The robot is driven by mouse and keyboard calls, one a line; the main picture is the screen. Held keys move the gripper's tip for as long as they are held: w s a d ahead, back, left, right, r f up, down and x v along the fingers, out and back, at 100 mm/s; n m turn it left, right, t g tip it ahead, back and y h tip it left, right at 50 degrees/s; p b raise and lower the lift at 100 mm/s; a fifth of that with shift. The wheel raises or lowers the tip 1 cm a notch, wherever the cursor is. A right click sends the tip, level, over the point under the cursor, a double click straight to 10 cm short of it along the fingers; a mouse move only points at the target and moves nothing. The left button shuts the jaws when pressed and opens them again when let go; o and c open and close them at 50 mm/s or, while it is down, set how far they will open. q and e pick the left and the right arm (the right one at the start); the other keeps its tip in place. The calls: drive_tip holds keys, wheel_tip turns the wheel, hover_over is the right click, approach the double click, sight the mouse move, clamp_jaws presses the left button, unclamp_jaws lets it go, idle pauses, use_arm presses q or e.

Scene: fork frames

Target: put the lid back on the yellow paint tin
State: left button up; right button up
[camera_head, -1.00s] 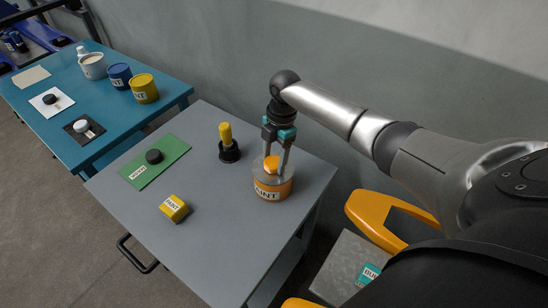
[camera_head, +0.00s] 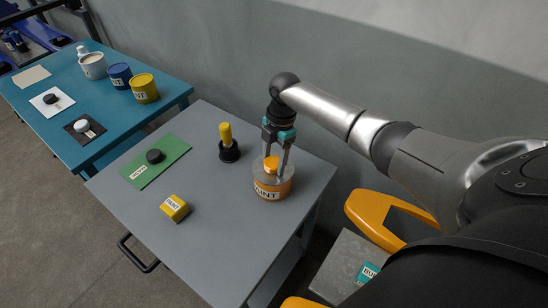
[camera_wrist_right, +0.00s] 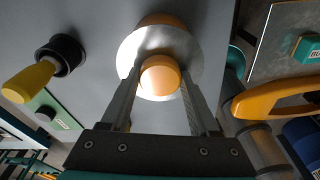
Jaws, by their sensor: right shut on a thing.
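An orange paint tin (camera_head: 281,190) with a PAINT label stands on the grey table near its right edge. My right gripper (camera_head: 277,162) is shut on the orange knob (camera_head: 271,163) of a silver lid over this tin. In the right wrist view, the knob (camera_wrist_right: 160,77) is between the fingers and the lid disc (camera_wrist_right: 132,52) spreads around it. Some orange (camera_wrist_right: 158,20) shows beyond the disc. I cannot tell whether the lid is seated or slightly above the rim. A yellow paint tin (camera_head: 145,90) stands on the teal table, away from the gripper. My left gripper is out of view.
On the grey table (camera_head: 225,255) are a yellow-handled tool in a black base (camera_head: 228,150), a green mat (camera_head: 140,174) with a black knob-like piece (camera_head: 154,156), and a yellow PAINT block (camera_head: 174,208). The front of the table is clear. The teal table (camera_head: 110,112) holds blue and white tins.

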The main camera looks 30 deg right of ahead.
drive_tip(key=o, duration=1.5)
drive_tip(key=shift+c, duration=0.2)
drive_tip(key=shift+o, duration=0.2)
drive_tip(key=shift+r, duration=0.1)
drive_tip(key=shift+r+p, duration=3.45)
drive_tip(key=shift+p, duration=0.1)
clamp_jaws()
